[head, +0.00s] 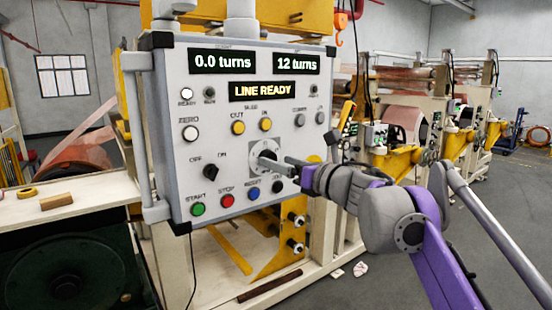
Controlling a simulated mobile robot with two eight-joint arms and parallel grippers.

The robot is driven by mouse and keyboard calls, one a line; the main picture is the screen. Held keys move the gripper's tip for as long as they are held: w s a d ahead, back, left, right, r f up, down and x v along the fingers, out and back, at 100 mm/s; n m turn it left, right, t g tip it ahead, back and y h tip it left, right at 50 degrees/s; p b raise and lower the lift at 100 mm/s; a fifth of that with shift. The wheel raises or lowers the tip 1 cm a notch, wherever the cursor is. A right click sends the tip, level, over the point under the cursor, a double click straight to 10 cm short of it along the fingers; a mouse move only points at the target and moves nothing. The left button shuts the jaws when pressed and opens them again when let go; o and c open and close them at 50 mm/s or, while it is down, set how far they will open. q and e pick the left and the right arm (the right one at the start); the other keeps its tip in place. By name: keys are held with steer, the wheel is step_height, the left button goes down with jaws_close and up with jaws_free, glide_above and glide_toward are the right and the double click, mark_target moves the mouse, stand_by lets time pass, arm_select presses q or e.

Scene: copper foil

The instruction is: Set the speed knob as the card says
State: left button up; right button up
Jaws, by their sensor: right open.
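The control panel (212,130) faces me and fills the middle of the head view. Its speed knob, on a round pale dial (262,150), is largely hidden behind the fingers of my right gripper (272,162). My right gripper is open, with its fingers at the knob; I cannot tell whether they touch it. The dial's setting cannot be read. No card can be made out clearly. My left gripper is not in view.
Displays read 0.0 turns (222,60), 12 turns (297,62) and LINE READY (263,91). Close to the gripper are a black OFF/ON switch (210,171), red STOP button (227,200) and blue button (253,193). A grey rail (140,135) runs along the panel's left edge.

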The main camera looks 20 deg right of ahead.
steer(key=shift+x, duration=1.1)
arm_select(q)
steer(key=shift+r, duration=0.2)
arm_select(e)
jaws_close()
